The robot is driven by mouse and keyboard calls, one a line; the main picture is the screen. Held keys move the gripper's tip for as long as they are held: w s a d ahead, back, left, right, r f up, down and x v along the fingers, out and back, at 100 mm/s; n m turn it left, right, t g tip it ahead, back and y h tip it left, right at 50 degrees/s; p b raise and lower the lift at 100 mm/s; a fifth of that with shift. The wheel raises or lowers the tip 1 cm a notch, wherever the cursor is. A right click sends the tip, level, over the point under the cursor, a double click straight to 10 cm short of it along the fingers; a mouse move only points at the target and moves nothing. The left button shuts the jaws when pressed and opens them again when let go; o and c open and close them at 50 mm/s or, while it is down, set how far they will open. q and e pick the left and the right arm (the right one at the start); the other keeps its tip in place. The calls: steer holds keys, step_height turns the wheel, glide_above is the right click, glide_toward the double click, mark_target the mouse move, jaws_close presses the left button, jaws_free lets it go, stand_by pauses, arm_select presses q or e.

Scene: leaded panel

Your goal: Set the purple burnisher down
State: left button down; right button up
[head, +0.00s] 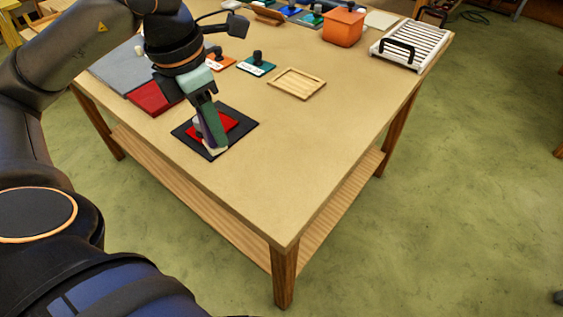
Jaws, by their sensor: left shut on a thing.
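My left gripper (208,122) reaches down from the upper left over the dark square mat (243,126). It is shut on the purple burnisher (199,123), of which only a narrow purple strip shows beside the fingers. A pale end (215,150) shows below the fingers, close to the mat's front edge. I cannot tell whether it touches the mat. A red pane (230,121) lies on the mat, partly hidden behind the gripper. My right gripper is not in view.
A red sheet (147,98) and a grey board (112,68) lie left of the mat. Behind are knobbed tiles (257,68), a shallow wooden tray (297,83), an orange box (343,28) and a white rack (411,46). The table's (300,150) front right is clear.

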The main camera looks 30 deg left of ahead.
arm_select(q)
steer(key=n, duration=0.3)
steer(key=shift+s+a+r, duration=0.3)
steer(key=shift+s+a, duration=0.1)
steer(key=w+d+f, duration=0.2)
steer(key=w, duration=0.1)
steer(key=w+d+f+p, duration=0.1)
steer(key=w+f, duration=0.2)
steer(key=w, duration=0.1)
steer(key=w+d+f+p, duration=0.1)
steer(key=w+d+f, duration=0.1)
steer(key=w+f, duration=0.1)
steer(key=shift+w+d+f, duration=0.15)
steer(key=shift+w+d, duration=0.15)
steer(key=shift+w, duration=0.25)
steer(key=shift+w+d+f, duration=0.15)
steer(key=shift+w+f, duration=0.2)
steer(key=shift+f, duration=0.1)
steer(key=f, duration=0.3)
steer(key=shift+w+d+f+p, duration=0.1)
steer(key=shift+w+f+p, duration=0.2)
steer(key=shift+f+p, duration=0.05)
